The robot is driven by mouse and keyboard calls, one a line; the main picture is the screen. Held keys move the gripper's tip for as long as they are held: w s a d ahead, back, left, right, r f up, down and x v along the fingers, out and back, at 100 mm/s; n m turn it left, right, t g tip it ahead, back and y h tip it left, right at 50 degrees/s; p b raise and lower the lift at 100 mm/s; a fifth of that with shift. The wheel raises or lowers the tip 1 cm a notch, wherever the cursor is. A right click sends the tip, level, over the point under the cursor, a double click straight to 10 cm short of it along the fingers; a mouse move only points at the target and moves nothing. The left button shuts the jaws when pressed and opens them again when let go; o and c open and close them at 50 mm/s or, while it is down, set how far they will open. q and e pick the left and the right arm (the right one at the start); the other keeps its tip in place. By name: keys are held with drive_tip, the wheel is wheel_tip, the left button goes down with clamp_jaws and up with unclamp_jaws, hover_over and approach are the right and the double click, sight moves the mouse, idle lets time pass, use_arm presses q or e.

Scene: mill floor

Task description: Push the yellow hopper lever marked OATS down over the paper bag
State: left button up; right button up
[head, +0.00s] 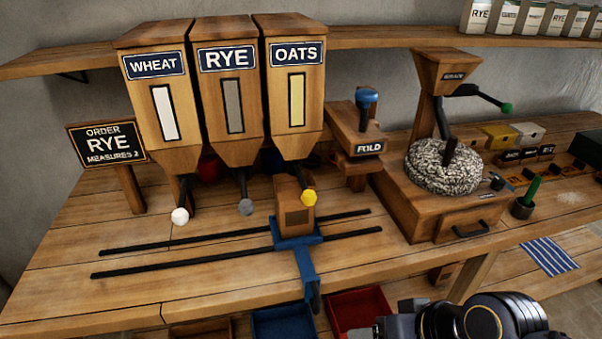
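The OATS hopper (305,110) is the rightmost of three wooden hoppers, with a yellow window strip. Its lever ends in a yellow knob (308,198), which sticks out toward me below the hopper. The brown paper bag (292,192) stands upright on a blue carriage (297,242), under the OATS hopper. The yellow knob shows in front of the bag's right side; I cannot tell whether they touch. The bag's inside is not visible. My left gripper is not in view. A dark part of my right arm shows at the bottom right, but its gripper does not.
The carriage sits on two black rails (150,245). WHEAT's white knob (180,216) and RYE's grey knob (245,207) are to the left. An order sign (105,143) reads RYE, measures 2. A FOLD post (358,140) and a mill (440,205) stand right.

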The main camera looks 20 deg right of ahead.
clamp_jaws()
idle(1.4)
